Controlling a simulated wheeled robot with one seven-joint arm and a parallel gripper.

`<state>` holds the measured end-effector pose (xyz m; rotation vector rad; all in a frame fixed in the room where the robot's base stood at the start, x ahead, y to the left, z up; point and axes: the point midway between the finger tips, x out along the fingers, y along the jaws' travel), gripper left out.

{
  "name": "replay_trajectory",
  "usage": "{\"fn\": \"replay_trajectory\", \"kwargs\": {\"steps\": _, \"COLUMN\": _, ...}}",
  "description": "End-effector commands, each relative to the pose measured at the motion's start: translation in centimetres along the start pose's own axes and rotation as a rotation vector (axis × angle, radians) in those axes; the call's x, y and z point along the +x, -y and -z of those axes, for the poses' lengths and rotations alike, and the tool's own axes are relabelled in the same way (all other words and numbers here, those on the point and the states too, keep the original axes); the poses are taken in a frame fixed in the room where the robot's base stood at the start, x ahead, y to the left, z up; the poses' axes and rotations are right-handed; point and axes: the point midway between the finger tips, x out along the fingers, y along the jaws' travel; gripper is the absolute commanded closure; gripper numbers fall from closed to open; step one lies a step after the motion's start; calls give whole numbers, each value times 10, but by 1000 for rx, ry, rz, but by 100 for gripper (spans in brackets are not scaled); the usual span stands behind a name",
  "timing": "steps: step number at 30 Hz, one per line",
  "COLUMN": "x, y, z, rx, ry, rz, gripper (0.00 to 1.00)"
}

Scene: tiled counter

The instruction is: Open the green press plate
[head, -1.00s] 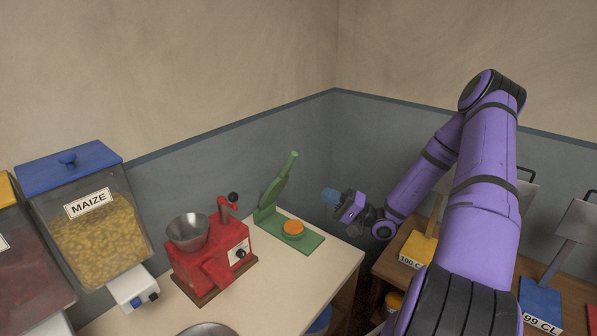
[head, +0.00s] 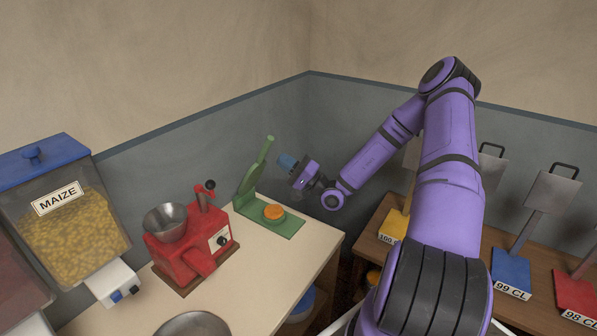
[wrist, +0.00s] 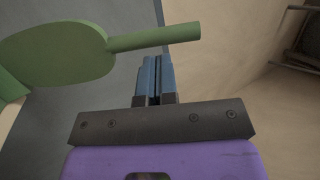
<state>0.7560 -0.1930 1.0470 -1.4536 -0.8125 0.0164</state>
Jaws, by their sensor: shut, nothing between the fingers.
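The green press (head: 270,224) stands at the back corner of the pale counter. Its green upper plate (head: 251,181) is raised and leans back, with its handle (head: 265,150) pointing up. An orange disc (head: 274,212) lies on the press base. My gripper (head: 285,161), with blue fingers, is shut and empty just right of the raised plate's handle. In the wrist view the blue fingers (wrist: 155,75) are together, close below the green handle (wrist: 155,38), with the round plate (wrist: 60,55) to the left. I cannot tell whether the fingers touch the handle.
A red grinder (head: 188,236) with a metal hopper stands left of the press. A maize bin (head: 65,220) is at far left. A lower wooden table (head: 450,262) with colored stands is at right. A gap separates the counter from it.

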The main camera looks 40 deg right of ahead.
Motion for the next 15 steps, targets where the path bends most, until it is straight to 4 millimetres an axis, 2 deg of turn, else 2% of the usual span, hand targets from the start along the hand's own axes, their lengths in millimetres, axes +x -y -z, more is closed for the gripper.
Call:
{"fn": "replay_trajectory", "kwargs": {"steps": 1, "x": 8, "y": 0, "z": 0, "rx": 0, "ry": 1, "rz": 1, "gripper": 100}}
{"fn": "replay_trajectory", "kwargs": {"steps": 6, "x": 26, "y": 0, "z": 0, "rx": 0, "ry": 0, "rz": 1, "gripper": 100}}
{"fn": "replay_trajectory", "kwargs": {"steps": 15, "x": 34, "y": 0, "z": 0, "rx": 0, "ry": 0, "rz": -1, "gripper": 100}}
